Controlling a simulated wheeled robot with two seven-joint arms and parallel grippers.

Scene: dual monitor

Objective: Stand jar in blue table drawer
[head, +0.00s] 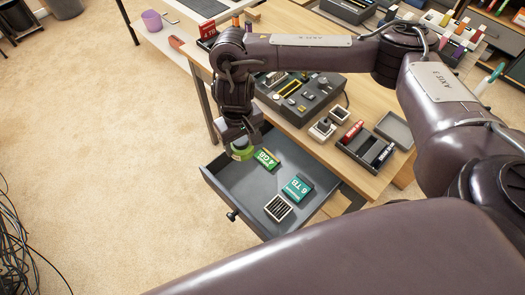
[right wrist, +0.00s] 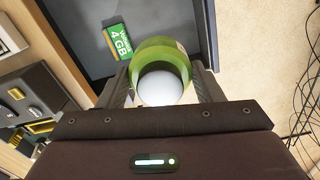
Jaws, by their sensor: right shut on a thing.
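A green jar with a white round end (right wrist: 160,88) sits between the fingers of my right gripper (right wrist: 165,92) in the right wrist view. In the head view the gripper (head: 241,146) is shut on the jar (head: 243,153), over the far left corner of the open blue-grey table drawer (head: 238,198). The drawer floor also shows in the right wrist view (right wrist: 85,25). Whether the jar touches the drawer floor cannot be told. The gripper hides part of the jar. My left gripper is not in view.
In the drawer lie a green 4 GB box (head: 266,158), a teal 6 TB box (head: 297,188) and a small slotted block (head: 278,208). The drawer's front left part is clear. A control console (head: 300,95) and a grey open box (head: 368,147) stand on the wooden table above.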

